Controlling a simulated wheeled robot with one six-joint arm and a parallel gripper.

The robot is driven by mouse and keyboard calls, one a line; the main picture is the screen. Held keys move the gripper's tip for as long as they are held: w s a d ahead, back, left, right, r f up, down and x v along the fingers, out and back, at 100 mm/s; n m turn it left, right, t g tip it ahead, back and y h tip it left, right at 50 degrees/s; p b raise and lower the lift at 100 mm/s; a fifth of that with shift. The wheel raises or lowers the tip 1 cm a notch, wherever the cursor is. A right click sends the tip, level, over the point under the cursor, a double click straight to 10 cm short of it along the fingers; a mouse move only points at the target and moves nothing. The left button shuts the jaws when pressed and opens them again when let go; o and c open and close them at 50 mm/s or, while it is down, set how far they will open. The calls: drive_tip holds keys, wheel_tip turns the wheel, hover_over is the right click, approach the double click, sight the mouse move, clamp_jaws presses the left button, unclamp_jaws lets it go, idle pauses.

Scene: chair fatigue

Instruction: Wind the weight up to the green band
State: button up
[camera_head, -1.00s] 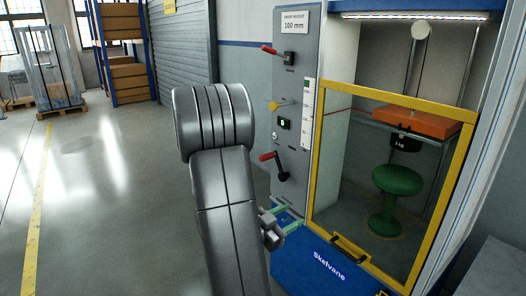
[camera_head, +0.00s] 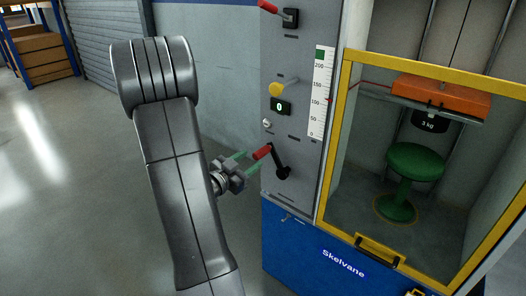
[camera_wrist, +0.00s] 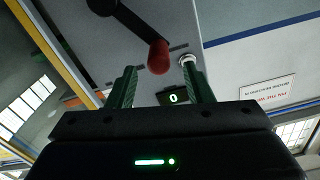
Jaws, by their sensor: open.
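The crank (camera_head: 283,172) is a black arm with a red handle (camera_head: 262,152), low on the grey panel. Its red handle (camera_wrist: 158,57) also shows in the wrist view, ahead of and between my green fingers. My gripper (camera_head: 250,165) is open beside the handle; I cannot tell whether it touches. The black 3 kg weight (camera_head: 430,122) hangs under an orange block (camera_head: 440,93) above a green stool (camera_head: 415,165), behind a yellow-framed door. The white scale (camera_head: 318,105) has a green band (camera_head: 320,55) at its top. A small red pointer sits near its 100 mark.
The panel also carries an upper red-handled lever (camera_head: 270,7), a yellow knob (camera_head: 276,89), a display (camera_head: 280,106) reading 0 and a silver button (camera_head: 267,124). The yellow door frame (camera_head: 338,130) stands right of the panel. Floor at the left is clear.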

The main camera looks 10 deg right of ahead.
sight(264, 151)
drive_tip(key=x, duration=0.7)
drive_tip(key=shift+w+d, duration=0.1)
drive_tip(key=shift+d, duration=0.2)
drive_tip(key=shift+c, duration=0.5)
clamp_jaws()
